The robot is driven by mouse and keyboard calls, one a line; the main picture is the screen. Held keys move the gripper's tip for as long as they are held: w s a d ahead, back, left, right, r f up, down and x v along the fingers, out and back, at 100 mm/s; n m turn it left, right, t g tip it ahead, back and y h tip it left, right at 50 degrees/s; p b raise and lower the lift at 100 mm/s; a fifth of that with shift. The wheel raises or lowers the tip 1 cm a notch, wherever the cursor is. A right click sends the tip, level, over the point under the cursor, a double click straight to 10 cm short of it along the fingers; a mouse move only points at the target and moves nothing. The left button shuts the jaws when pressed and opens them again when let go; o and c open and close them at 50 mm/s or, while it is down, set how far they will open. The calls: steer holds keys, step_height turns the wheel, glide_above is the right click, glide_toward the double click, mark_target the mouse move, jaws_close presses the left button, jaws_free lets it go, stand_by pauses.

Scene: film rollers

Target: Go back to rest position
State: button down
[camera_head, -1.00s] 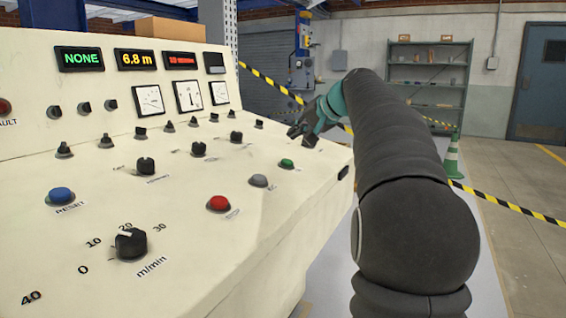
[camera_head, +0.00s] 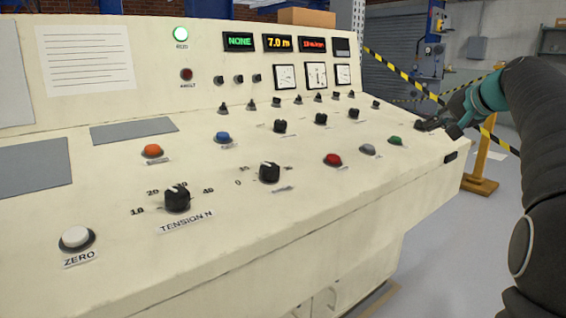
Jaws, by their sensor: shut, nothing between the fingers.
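My gripper (camera_head: 442,123) shows at the right in the head view, at the end of my dark arm with a teal wrist section. It is small and dark here, shut and empty. It is over or beside the right end of the cream control console (camera_head: 300,215); I cannot tell whether it touches it. The green button (camera_head: 395,140), grey button (camera_head: 368,149) and red button (camera_head: 333,159) lie to its left on the sloped panel.
The console carries several knobs, a tension knob (camera_head: 177,199), a white zero button (camera_head: 76,238) and displays reading NONE and 7.0 m (camera_head: 278,43). Yellow-black tape (camera_head: 400,75) and a yellow stand (camera_head: 482,165) are behind my gripper.

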steer(key=s+f+g+h, duration=0.2)
steer(key=s+f+g, duration=0.35)
steer(key=f, duration=0.95)
steer(key=s+a+f+n, duration=0.2)
steer(key=s+a+f, duration=0.2)
steer(key=s, duration=0.6)
steer(key=s+a+f+n+h, duration=0.1)
steer(key=s+a+f, duration=0.3)
steer(key=s+a, duration=0.5)
steer(key=s+a+f+n, duration=0.3)
steer(key=s+a+f, duration=0.2)
steer(key=s, duration=0.7)
steer(key=shift+s+a+n, duration=0.25)
steer(key=shift+a+n, duration=0.15)
steer(key=shift+a, duration=0.65)
